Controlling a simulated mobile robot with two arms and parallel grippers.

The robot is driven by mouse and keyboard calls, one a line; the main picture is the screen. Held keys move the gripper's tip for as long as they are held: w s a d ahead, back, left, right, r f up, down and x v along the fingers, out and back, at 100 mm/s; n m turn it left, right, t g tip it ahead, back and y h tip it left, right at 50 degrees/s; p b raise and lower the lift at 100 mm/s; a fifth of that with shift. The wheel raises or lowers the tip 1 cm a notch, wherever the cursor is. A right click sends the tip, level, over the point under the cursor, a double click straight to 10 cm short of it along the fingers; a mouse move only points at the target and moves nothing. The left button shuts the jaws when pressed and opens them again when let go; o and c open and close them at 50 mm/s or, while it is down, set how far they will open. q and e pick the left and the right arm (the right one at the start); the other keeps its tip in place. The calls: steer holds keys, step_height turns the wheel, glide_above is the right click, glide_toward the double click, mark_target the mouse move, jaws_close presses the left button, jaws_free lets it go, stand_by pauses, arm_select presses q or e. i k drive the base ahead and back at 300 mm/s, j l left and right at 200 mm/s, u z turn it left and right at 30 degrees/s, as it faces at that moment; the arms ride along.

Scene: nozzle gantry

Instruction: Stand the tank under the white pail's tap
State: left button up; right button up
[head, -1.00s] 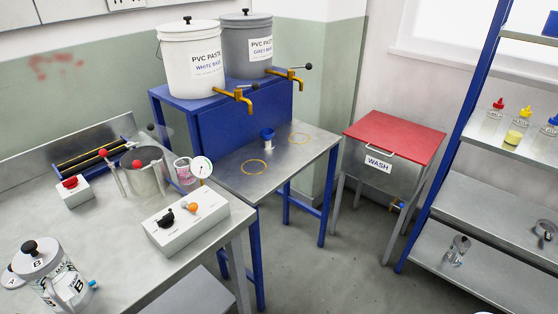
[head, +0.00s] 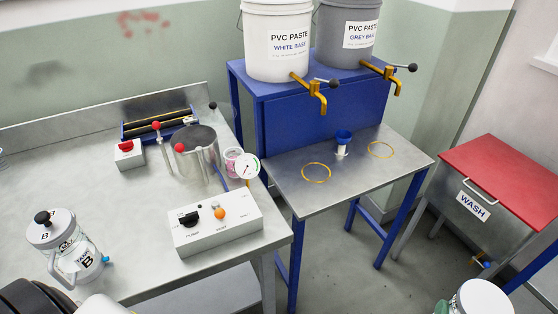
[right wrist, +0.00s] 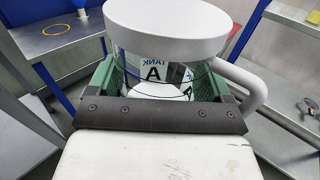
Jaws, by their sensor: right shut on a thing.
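My right gripper (right wrist: 160,85) is shut on tank A (right wrist: 160,70), a clear vessel with a white lid and side handle, upright between green finger pads. In the head view, tank A's white lid (head: 482,298) shows at the bottom right edge, with the rest cut off. The white pail (head: 278,45) stands on a blue stand, with its brass tap (head: 316,95) pointing down over the steel table. An orange ring (head: 316,172) marks the table below that tap. Tank A is apart from the ring. My left gripper is out of view.
A blue funnel cup (head: 342,140) stands between this ring and another ring (head: 381,149) under the grey pail's (head: 345,35) tap. Tank B (head: 68,245), a control box (head: 216,222) and a steel pot (head: 196,160) occupy the left bench. A red-topped wash cabinet (head: 505,175) stands right.

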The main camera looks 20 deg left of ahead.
mark_target(323, 173)
steer(key=i+l+u, duration=0.15)
steer(key=u, duration=0.25)
steer(key=i+l+u, duration=0.15)
steer(key=u, duration=0.3)
steer(key=i+l+u, duration=0.1)
steer(key=l+u, duration=0.3)
steer(key=i+l+u, duration=0.1)
steer(key=u, duration=0.35)
steer(key=l+u, duration=0.4)
steer(key=j, duration=0.1)
